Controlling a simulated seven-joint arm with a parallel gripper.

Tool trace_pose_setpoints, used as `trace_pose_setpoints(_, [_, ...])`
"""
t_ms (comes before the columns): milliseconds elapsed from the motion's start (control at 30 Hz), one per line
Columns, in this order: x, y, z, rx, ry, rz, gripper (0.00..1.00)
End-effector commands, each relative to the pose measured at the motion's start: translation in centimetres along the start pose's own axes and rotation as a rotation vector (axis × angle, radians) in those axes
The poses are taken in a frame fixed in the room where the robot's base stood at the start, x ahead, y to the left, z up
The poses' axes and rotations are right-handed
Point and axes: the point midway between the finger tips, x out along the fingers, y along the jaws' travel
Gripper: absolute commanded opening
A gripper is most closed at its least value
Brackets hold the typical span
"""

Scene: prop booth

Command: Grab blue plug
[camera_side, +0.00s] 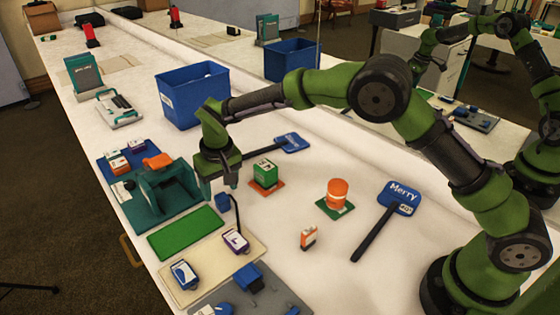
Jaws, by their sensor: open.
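My gripper (219,184) points down, open, over the table beside the right side of the dark teal fixture. A small blue piece (223,202) sits just below and in front of the fingertips; I cannot tell whether it touches them. A dark line runs from near it down to a white and purple box. A blue block (249,278), possibly the plug, is on the grey board (275,290) at the front edge of the picture. Smaller blue parts (223,309) lie there too, partly cut off. Which blue piece is the plug is unclear.
The teal fixture (165,193) and green mat (186,233) lie left of my gripper. A blue bin (190,97) is behind.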

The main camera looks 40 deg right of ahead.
Motion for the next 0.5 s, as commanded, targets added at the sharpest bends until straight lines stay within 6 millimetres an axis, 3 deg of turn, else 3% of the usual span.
trace_pose_setpoints(267, [4.1, 0.3, 0.3, 0.0, -0.004, 0.002, 0.62])
trace_pose_setpoints(500, [4.7, 0.2, 0.2, 0.001, -0.001, 0.0, 0.62])
